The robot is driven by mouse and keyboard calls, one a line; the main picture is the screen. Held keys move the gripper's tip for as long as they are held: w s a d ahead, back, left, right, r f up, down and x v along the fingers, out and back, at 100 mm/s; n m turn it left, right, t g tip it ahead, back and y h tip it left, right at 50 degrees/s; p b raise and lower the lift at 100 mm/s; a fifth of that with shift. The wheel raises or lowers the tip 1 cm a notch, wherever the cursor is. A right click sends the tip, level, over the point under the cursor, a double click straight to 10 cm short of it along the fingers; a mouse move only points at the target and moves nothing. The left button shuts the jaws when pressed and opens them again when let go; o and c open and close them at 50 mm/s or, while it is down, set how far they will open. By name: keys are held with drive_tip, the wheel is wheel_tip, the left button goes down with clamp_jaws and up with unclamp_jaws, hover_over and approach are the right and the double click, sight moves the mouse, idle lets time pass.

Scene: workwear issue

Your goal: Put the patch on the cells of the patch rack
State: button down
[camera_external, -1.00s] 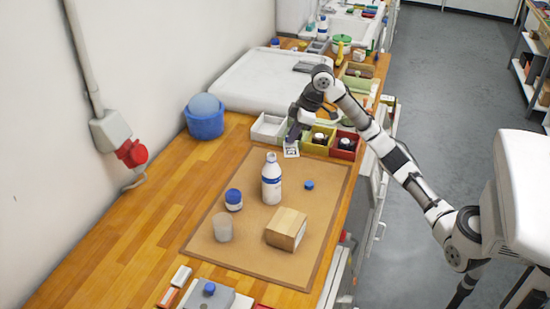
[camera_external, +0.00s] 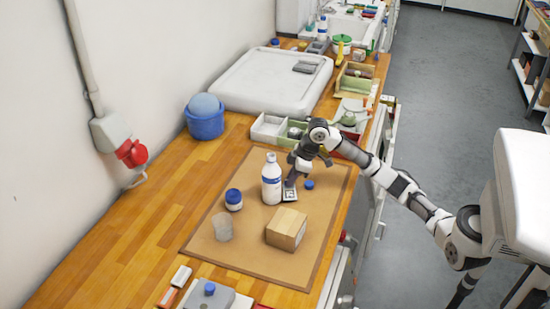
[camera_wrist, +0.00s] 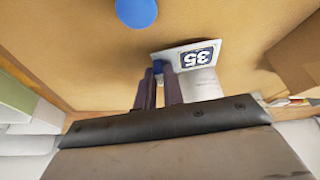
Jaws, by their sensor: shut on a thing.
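The patch (camera_external: 290,195) is a small pale piece, held low over the brown mat, just right of the white bottle. Whether the patch touches the mat is unclear. A row of open compartments stands behind the mat, with a white one (camera_external: 258,137) at left and a green one beside it; my arm hides its right part. I cannot tell whether this is the patch rack.
The white bottle (camera_external: 271,185) stands close left of my gripper. A blue cap (camera_external: 309,184) lies close right. A wooden block (camera_external: 287,232), a blue-lidded jar (camera_external: 233,198) and a clear cup (camera_external: 222,227) are nearer the front of the mat (camera_external: 255,258). A blue tub (camera_external: 205,122) stands by the wall.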

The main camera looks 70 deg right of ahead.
drive_tip(key=shift+f, duration=0.55)
drive_tip(key=shift+f, duration=0.15)
drive_tip(key=c, duration=1.5)
unclamp_jaws()
drive_tip(key=b+v, duration=0.1)
drive_tip(key=v, duration=1)
drive_tip(key=shift+o, duration=0.5)
drive_tip(key=shift+s+r, duration=0.25)
drive_tip(key=shift+r, duration=0.4)
